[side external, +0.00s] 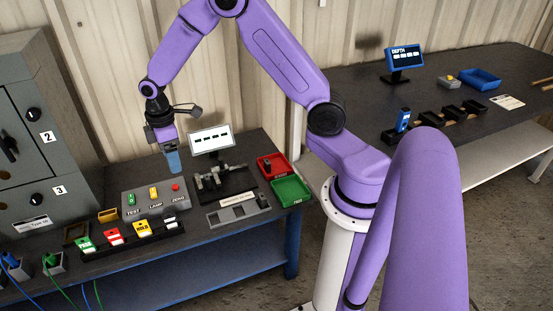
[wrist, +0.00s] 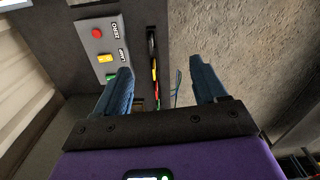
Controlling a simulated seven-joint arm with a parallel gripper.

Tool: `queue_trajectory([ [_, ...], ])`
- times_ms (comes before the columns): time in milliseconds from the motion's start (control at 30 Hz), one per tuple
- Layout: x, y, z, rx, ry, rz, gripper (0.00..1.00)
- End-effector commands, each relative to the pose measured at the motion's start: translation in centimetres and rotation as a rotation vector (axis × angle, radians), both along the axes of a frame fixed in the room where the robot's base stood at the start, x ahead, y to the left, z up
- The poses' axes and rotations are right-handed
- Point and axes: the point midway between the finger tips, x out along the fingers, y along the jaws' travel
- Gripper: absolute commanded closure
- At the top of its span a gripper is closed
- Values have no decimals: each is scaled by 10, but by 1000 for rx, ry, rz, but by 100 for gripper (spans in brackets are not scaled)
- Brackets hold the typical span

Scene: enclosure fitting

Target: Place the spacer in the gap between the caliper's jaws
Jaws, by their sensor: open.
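The caliper (side external: 212,182) lies on a dark stand on the near bench in the side view, below a small white display. Its jaws are too small to make out clearly. A grey slotted holder (side external: 225,216) lies in front of it, with a small dark piece (side external: 263,201) at its right end; I cannot tell whether this is the spacer. My gripper (side external: 174,161) hangs above the bench, left of the caliper and above the button box. In the wrist view its blue fingers (wrist: 165,86) are apart with nothing held between them. The wrist view does not show the caliper.
A button box (side external: 155,196) and a rack of coloured tags (side external: 128,235) stand left of the caliper. A red tray (side external: 284,159) and a green tray (side external: 291,190) lie to its right. The display (side external: 211,139) stands behind it. A grey cabinet (side external: 20,130) is at far left.

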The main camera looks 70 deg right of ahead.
Motion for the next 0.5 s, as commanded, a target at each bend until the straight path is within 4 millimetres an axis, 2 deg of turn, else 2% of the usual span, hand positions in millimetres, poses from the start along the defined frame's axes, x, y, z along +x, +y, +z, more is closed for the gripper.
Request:
queue_trajectory([
  [33,-18,17,16,3,-6,21,29],
  [200,-86,57,55,6,-8,63,29],
  [333,-143,73,79,11,-10,96,29],
  [500,-218,75,100,17,-10,139,29],
])
